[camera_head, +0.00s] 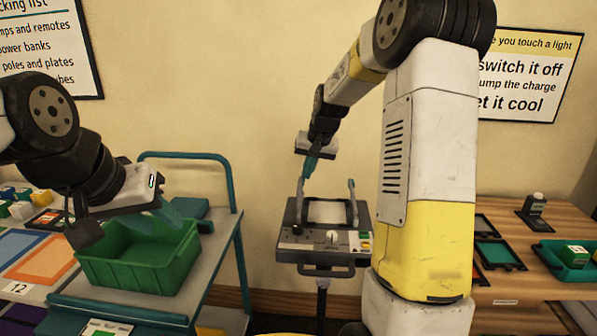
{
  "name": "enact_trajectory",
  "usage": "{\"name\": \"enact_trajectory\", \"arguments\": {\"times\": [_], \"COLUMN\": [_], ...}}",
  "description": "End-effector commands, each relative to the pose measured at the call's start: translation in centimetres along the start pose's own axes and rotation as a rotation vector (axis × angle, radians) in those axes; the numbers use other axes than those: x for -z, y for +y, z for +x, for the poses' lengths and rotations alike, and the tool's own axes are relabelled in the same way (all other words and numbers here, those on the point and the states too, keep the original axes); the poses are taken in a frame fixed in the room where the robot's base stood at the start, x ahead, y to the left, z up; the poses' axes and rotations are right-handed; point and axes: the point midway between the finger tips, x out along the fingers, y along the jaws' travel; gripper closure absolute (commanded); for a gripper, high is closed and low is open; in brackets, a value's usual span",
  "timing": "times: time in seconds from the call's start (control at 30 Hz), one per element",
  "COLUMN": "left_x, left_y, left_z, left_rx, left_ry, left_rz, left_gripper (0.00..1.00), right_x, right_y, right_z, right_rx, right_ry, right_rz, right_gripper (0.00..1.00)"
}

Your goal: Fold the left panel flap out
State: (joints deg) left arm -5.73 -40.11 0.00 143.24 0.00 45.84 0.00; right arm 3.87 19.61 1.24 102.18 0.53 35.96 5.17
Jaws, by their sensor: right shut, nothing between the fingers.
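A grey control panel (290,240) stands on a post in the middle of the view, with a pale plate, a white knob and small coloured buttons. A thin left flap (299,203) stands upright at its left side, seen nearly edge-on. A similar right flap (352,203) stands upright at its right side. My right gripper (309,172) is shut and empty, pointing down just above the left flap's top. I cannot tell whether its fingertips touch the flap. My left gripper (176,220) is open over the green crate, well left of the panel.
A green crate (140,270) sits on a grey cart with a teal rail (240,185) at left. A table with coloured trays (42,258) is at far left. A wooden table (515,285) with dark trays is at right. My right arm covers the space right of the panel.

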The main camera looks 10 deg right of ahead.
Motion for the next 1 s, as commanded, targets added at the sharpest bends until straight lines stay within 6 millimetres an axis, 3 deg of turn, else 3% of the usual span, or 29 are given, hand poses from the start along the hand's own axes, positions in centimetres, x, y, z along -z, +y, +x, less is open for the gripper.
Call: {"name": "enact_trajectory", "arguments": {"times": [0.27,1.0], "left_x": [0.0,0.0], "left_y": [0.0,0.0], "left_z": [0.0,0.0], "left_rx": [0.000,0.000], "left_ry": [0.000,0.000], "left_rz": [0.000,0.000], "left_gripper": [0.64,0.64], "right_x": [0.1,0.1], "right_y": [-1.1,-4.7], "right_z": [0.1,1.8], "right_rx": [-0.087,-0.572], "right_ry": [-0.013,-0.084], "right_rz": [-0.037,-0.201], "right_gripper": [1.00,1.00]}}
